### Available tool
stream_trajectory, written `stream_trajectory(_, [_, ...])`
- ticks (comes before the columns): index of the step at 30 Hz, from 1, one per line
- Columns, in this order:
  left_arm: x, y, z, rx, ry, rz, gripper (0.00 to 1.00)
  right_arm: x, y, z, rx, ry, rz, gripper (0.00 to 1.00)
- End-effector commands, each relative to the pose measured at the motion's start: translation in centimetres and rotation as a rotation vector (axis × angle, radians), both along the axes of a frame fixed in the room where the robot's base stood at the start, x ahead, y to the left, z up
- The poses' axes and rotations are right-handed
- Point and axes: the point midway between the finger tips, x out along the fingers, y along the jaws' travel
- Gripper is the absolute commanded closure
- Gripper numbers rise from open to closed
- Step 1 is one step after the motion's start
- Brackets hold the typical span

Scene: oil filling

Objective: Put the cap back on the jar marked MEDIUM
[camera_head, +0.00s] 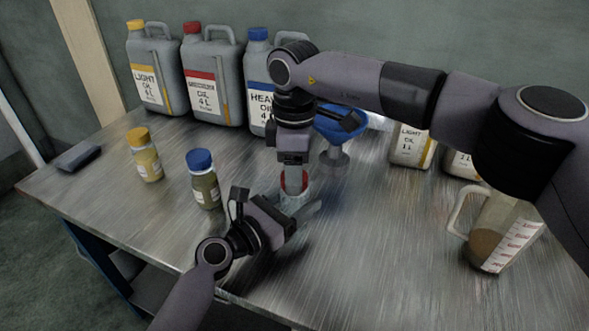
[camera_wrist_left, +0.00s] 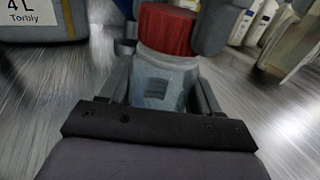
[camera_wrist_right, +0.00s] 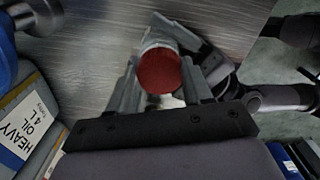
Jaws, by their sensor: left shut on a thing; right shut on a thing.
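The jar (camera_wrist_left: 158,88) is grey with a small dark label that I cannot read. My left gripper (camera_head: 297,205) is shut on it from the side, near the table's front. The red cap (camera_head: 295,181) is directly over the jar's mouth and looks in contact with it; I cannot tell whether it is seated. My right gripper (camera_head: 294,177) comes down from above and is shut around the cap. In the left wrist view the cap (camera_wrist_left: 166,30) looks level above the jar. In the right wrist view its round red top (camera_wrist_right: 158,72) lies between my right fingers.
A yellow-capped jar (camera_head: 146,160) and a blue-capped jar (camera_head: 204,186) stand to the left. Large oil cans (camera_head: 212,85) line the back. A blue funnel (camera_head: 335,125) stands behind my right gripper. A measuring jug (camera_head: 497,235) with brown liquid stands at the right.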

Motion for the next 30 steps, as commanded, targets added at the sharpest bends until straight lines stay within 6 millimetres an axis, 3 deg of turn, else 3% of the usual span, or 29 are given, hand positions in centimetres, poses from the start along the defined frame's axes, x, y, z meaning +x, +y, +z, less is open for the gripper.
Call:
stream_trajectory(6, [0.0,0.1,-0.2,0.002,0.002,0.001,1.00,0.0,0.0,0.1,0.001,0.000,-0.308,0.82])
stream_trajectory(10, [0.0,0.1,-0.2,0.002,0.002,0.001,1.00,0.0,0.0,0.1,0.001,0.000,-0.295,0.82])
stream_trajectory(11, [0.0,0.1,-0.2,0.002,0.002,0.001,1.00,0.0,0.0,0.1,0.001,0.000,-0.295,0.47])
stream_trajectory(13, [0.0,0.1,-0.2,0.002,0.002,0.001,1.00,0.0,0.0,0.1,0.001,0.000,-0.294,0.25])
stream_trajectory(23, [0.0,0.0,-0.2,0.002,0.002,0.000,1.00,0.0,0.0,0.2,0.001,0.000,-0.293,0.25])
stream_trajectory(30, [0.0,0.0,-0.2,0.002,0.002,0.000,1.00,0.0,0.0,2.8,0.001,-0.003,-0.293,0.25])
